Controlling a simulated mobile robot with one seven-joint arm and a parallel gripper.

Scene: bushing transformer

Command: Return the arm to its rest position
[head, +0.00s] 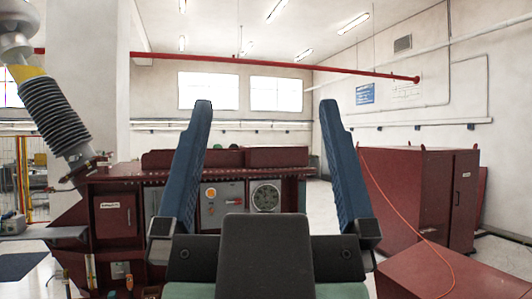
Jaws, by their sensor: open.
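My gripper (266,106) fills the lower middle of the head view. Its two long blue fingers point up and stand wide apart, with nothing between them. The dark grey gripper body (265,255) is at the bottom centre. Most of my arm is hidden or out of the picture. The fingers appear in front of the dark red transformer (115,215) and cover part of it. I cannot tell the distance between them.
A ribbed grey bushing (55,115) leans at the left. A red cabinet (425,195) and a lower red box (440,275) with an orange cable (395,212) stand at the right. A red pipe (270,63) crosses above. Some pale floor (320,195) is clear between transformer and cabinet.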

